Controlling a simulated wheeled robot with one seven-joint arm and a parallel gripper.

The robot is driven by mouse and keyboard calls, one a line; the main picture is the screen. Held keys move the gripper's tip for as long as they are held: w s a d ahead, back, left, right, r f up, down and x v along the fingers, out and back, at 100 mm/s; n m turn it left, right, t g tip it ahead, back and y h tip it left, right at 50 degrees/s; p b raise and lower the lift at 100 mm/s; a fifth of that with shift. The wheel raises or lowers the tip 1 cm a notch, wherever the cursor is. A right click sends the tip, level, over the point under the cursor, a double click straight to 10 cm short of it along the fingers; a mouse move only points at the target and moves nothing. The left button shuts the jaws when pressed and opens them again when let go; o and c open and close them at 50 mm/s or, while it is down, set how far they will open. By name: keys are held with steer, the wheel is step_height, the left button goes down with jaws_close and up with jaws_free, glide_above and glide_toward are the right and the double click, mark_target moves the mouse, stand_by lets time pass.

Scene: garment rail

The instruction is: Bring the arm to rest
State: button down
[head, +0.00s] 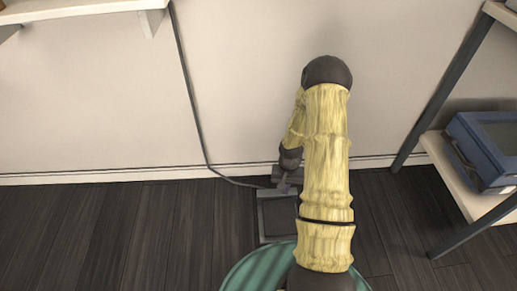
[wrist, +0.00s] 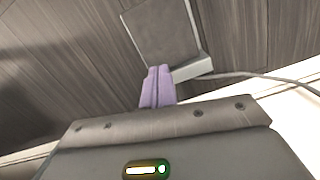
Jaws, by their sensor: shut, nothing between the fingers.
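My gripper (wrist: 157,87) shows in the wrist view as two purple fingers pressed together, with nothing between them. In the head view my yellow-sleeved arm is bent, with its elbow high in front of the wall. Its forearm hangs down behind the upper arm, so the gripper is mostly hidden there. The gripper points down toward the floor, over or close to a flat dark panel (head: 275,216). The same panel (wrist: 164,30) lies just beyond the fingertips in the wrist view. I cannot tell the gap between them.
A grey cable (head: 190,90) runs down the wall to the panel. A shelf unit (head: 440,90) at the right holds a blue box (head: 484,150). A white shelf (head: 75,11) juts out at upper left. A green round surface (head: 255,270) is at the bottom. Dark floor at left is clear.

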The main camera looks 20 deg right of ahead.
steer(key=shift+r, duration=0.1)
steer(key=s+a+r+n+t+p, duration=0.1)
steer(key=s+a+r+n+p, duration=0.3)
steer(key=r, duration=1)
steer(key=s+a+r+t+p, duration=0.1)
steer(key=s+a+r+p, duration=0.35)
steer(key=r, duration=0.95)
steer(key=s+a+r+n+t+p, duration=0.15)
steer(key=a+r+p, duration=0.4)
steer(key=r, duration=0.95)
steer(key=w+p+v, duration=0.2)
steer(key=p+v, duration=1)
steer(key=w+a+r+p+v, duration=0.1)
steer(key=w+p+v, duration=0.2)
steer(key=p+v, duration=0.8)
steer(key=w+p+v, duration=0.2)
steer(key=p+v, duration=1)
steer(key=p, duration=0.2)
steer(key=shift+w+a+r+h, duration=0.15)
steer(key=shift+w+r+h, duration=0.25)
steer(key=shift+r, duration=0.3)
steer(key=shift+f, duration=0.1)
